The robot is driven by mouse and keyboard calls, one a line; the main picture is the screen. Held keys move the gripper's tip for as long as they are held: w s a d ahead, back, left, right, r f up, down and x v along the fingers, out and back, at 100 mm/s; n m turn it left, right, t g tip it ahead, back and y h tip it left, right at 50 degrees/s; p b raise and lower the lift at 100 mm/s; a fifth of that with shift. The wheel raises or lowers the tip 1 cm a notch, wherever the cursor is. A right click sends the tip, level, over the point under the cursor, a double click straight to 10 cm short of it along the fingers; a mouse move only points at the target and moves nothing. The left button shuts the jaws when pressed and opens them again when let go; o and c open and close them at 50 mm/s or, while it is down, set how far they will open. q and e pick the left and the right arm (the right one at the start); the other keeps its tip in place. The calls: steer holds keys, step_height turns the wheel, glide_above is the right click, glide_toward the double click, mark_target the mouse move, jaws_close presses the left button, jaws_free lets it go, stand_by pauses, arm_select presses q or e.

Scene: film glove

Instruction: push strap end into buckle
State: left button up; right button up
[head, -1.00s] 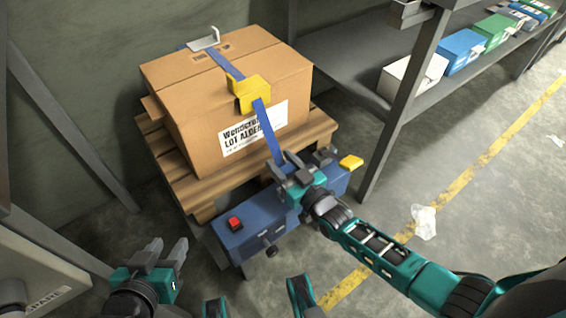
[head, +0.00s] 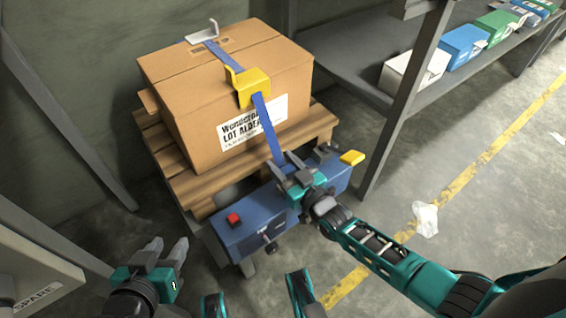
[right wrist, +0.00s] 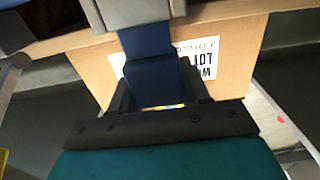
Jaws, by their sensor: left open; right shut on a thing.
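My right gripper (head: 296,167) is shut on the strap's lower part, above the blue bench unit (head: 255,223). In the right wrist view the strap (right wrist: 150,80) passes between the dark fingers and meets a grey metal block (right wrist: 135,11) at the top edge, perhaps the buckle. I cannot tell whether the strap end is inside it. My left gripper (head: 168,254) is open and empty at the lower left.
The box stands on a wooden pallet (head: 190,192). The bench unit has a red button (head: 233,218) and a yellow piece (head: 352,158) at its right end. A grey shelf post (head: 405,105) stands close on the right. Open floor lies beyond it.

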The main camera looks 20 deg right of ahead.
arm_select(q)
steer(key=shift+f+b, duration=0.3)
arm_select(e)
steer(key=shift+f, duration=0.65)
steer(key=o, duration=1.1)
steer(key=shift+o, duration=0.2)
